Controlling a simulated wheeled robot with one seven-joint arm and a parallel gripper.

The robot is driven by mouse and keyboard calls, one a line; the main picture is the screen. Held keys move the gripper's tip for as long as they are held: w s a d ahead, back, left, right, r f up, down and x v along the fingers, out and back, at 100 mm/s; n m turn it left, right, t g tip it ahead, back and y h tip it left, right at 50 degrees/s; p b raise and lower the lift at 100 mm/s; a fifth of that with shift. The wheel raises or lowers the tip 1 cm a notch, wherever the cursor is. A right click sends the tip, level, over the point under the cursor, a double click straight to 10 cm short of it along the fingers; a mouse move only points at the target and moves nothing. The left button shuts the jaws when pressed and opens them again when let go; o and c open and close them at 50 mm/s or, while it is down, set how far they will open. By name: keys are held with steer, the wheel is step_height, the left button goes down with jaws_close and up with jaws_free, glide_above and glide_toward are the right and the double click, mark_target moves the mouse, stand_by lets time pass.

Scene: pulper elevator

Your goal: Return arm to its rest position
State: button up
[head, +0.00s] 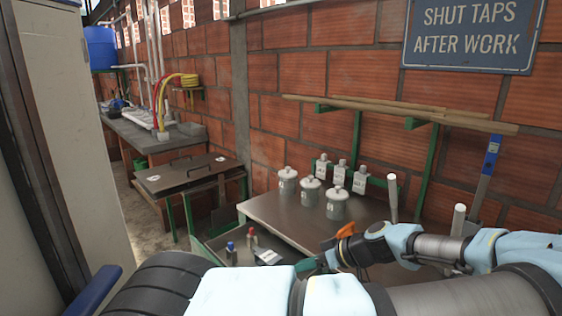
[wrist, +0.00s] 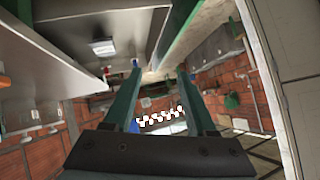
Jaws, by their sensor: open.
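My arm (head: 435,247) reaches in from the right of the head view, low in front of the metal bench. Its links are pale blue and grey, with a dark wrist section. In the wrist view my gripper (wrist: 160,72) shows two green fingers standing apart, with nothing between them. The wrist view is tilted, with the bench underside and a green frame at upper left.
The metal bench (head: 277,219) holds several lidded grey jars and labelled bottles. A blue-topped and a red-topped item stand on a lower shelf (head: 218,244). A brick wall is behind, with a sign (head: 473,33). A pale cabinet (head: 75,120) stands left; floor shows beyond it.

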steer(key=s+a+f+m+g+h+b, duration=0.3)
steer(key=s+a+f+g+h+b, duration=0.1)
steer(key=s+a+g+h, duration=0.25)
steer(key=a+r+m+t+h+b, duration=0.3)
steer(key=a+r+m+b, duration=0.1)
steer(key=r, duration=0.6)
steer(key=a+m, duration=0.1)
steer(key=m, duration=0.1)
steer(key=shift+a+r+m+h, duration=0.2)
steer(key=shift+r+m+h, duration=0.1)
steer(key=shift+r+h, duration=0.1)
steer(key=shift+t, duration=0.25)
